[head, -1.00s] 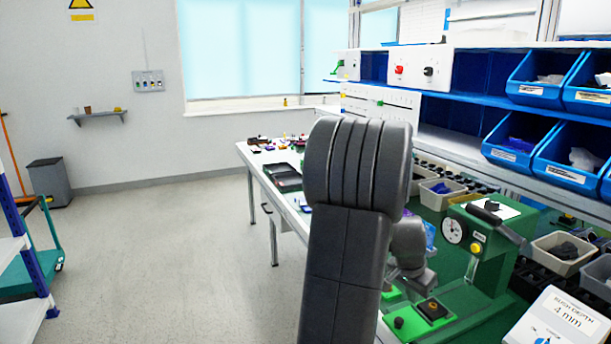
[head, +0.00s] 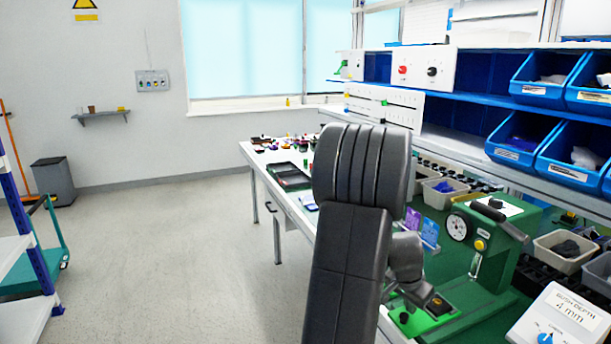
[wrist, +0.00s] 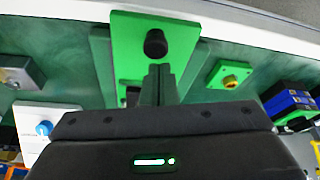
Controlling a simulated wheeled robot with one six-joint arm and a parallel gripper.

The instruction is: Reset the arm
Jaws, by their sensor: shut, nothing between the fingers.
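My gripper (wrist: 159,84) is shut and empty in the wrist view, its two dark fingers side by side. A black round knob (wrist: 155,43) on a bright green plate (wrist: 184,35) shows just beyond the fingertips; I cannot tell whether they touch. In the head view my arm (head: 352,230) rises in the foreground and hides part of the bench. Its far end is low beside the green press (head: 492,262), and the fingers are not clear there. A white box (head: 568,312) reading 4 mm, with a blue knob (head: 545,338), stands at the lower right.

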